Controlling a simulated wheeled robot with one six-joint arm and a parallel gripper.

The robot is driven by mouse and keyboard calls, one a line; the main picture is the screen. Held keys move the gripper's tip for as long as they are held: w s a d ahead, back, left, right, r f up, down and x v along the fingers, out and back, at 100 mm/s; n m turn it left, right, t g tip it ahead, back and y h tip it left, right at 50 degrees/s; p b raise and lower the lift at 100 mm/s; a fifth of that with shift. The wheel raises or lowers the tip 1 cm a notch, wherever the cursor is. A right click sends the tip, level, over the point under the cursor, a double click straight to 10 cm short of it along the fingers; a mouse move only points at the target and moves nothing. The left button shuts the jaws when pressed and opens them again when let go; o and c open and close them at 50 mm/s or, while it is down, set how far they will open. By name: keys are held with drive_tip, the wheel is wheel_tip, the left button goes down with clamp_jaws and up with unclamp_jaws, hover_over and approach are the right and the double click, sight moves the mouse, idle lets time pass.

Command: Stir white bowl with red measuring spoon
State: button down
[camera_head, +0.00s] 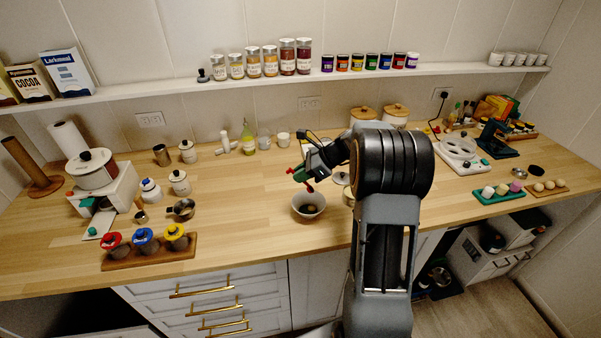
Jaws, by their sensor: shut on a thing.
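A white bowl (308,214) stands upright on the wooden counter near its front edge, with something dark at its bottom. My gripper (305,176) is above the bowl at its upper side, reaching in from the right. It is shut on the red measuring spoon (310,187), whose small red end shows just above the bowl's far rim. The spoon's handle is mostly hidden by the gripper, and I cannot tell whether the spoon touches the bowl.
A wooden tray (148,260) with red, blue and yellow-topped pots is at the front left. A spice shelf (270,83) runs along the wall. The counter between pitcher and bowl is clear.

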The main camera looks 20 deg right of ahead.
sight(308, 191)
drive_tip(key=shift+f+b, duration=2.35)
drive_tip(key=shift+f, duration=2.1)
drive_tip(key=shift+a, duration=0.1)
